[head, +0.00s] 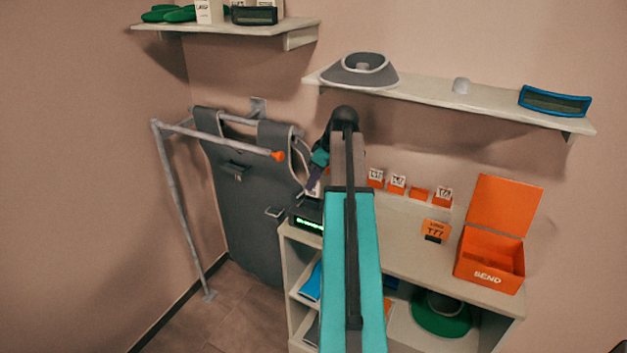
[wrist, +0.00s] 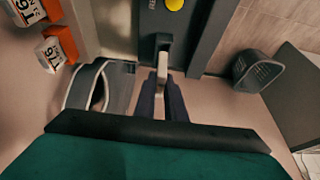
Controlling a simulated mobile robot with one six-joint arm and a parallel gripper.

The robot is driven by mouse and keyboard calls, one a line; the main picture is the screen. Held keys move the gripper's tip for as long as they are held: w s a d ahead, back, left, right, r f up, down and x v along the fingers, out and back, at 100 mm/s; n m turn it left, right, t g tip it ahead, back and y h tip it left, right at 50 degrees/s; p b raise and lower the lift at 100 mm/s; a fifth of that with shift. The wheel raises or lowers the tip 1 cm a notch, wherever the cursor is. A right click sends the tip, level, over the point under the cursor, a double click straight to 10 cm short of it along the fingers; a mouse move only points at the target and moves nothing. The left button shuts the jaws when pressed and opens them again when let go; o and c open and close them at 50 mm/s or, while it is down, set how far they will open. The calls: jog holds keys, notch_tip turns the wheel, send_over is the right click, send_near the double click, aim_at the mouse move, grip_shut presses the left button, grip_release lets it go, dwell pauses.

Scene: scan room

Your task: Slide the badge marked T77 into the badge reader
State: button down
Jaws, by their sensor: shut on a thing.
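My gripper (head: 317,180) is at the left end of the cabinet top, just above the badge reader (head: 308,222), a dark box with a lit green display. In the wrist view the fingers of my gripper (wrist: 162,97) are shut on a thin pale badge (wrist: 162,72), seen nearly edge-on. The badge points at a dark grey housing (wrist: 203,35) with a yellow button. I cannot tell whether its far end touches or enters it. No marking on the badge is readable. An orange sign (head: 436,228) on the cabinet reads T77.
Several orange holders (head: 398,187) stand along the cabinet's back, most with white labelled badges. A metal rack (head: 175,200) with a grey apron (head: 240,200) stands left. A shelf (head: 430,97) hangs above.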

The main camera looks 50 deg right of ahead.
jog(key=shift+f+b, duration=0.5)
jog(key=shift+f, duration=0.6)
jog(key=shift+f, duration=0.25)
jog(key=c, duration=1.7)
grip_release()
jog(key=shift+c, duration=0.2)
jog(key=b+v, duration=0.2)
jog(key=v, duration=0.5)
jog(key=shift+r, duration=0.2)
jog(key=shift+s, duration=0.1)
